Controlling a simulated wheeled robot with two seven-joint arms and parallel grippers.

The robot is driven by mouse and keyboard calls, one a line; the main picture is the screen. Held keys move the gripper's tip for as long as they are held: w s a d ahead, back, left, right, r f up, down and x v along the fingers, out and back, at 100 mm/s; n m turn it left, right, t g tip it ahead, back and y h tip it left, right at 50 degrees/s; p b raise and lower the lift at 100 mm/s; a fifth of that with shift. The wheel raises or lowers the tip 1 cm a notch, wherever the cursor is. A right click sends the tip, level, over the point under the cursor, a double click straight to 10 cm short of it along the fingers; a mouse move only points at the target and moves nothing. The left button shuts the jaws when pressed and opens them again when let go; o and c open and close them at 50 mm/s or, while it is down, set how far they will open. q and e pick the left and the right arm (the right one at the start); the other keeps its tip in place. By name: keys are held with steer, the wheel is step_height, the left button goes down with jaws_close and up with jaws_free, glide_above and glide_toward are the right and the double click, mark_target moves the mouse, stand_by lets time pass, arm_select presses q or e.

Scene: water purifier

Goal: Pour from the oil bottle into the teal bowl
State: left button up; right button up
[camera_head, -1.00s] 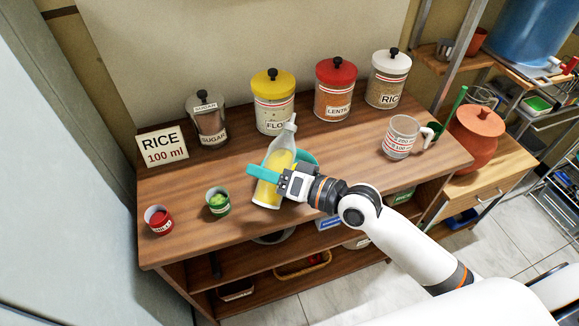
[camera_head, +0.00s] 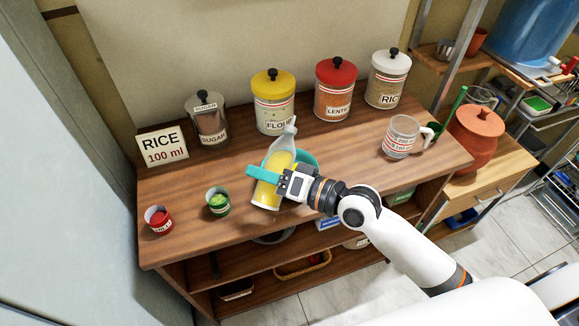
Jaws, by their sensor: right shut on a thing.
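The oil bottle (camera_head: 277,165) is clear with yellow oil inside and stands near the middle of the wooden counter, leaning slightly to the right at its top. My right gripper (camera_head: 268,175) is shut on the oil bottle, its teal fingers across the lower half. I see no oil stream. My left gripper is not in view.
Sugar (camera_head: 207,121), flour (camera_head: 272,103), lentil (camera_head: 334,92) and rice (camera_head: 386,80) jars line the back. A measuring cup (camera_head: 399,138) stands right. A red cup (camera_head: 158,220) and green cup (camera_head: 217,202) stand front left. A sign (camera_head: 162,146) reads "RICE 100 ml".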

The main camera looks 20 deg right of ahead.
steer(key=shift+s+a+f+m, duration=0.2)
steer(key=shift+s+m, duration=0.05)
steer(key=shift+m, duration=0.45)
stand_by(1.6)
steer(key=shift+s+a+r+m+g+p, duration=0.15)
steer(key=shift+r+m+p, duration=0.1)
steer(key=shift+m+p, duration=0.15)
steer(key=shift+s+r+m+g+p, duration=0.1)
steer(key=shift+r+m+g+p, duration=0.1)
steer(key=shift+m+p, duration=0.15)
stand_by(1.9)
steer(key=shift+s+a+f+m+p, duration=0.25)
steer(key=shift+m+p, duration=0.35)
steer(key=shift+m, duration=0.15)
stand_by(1.9)
steer(key=shift+f, duration=0.1)
stand_by(0.3)
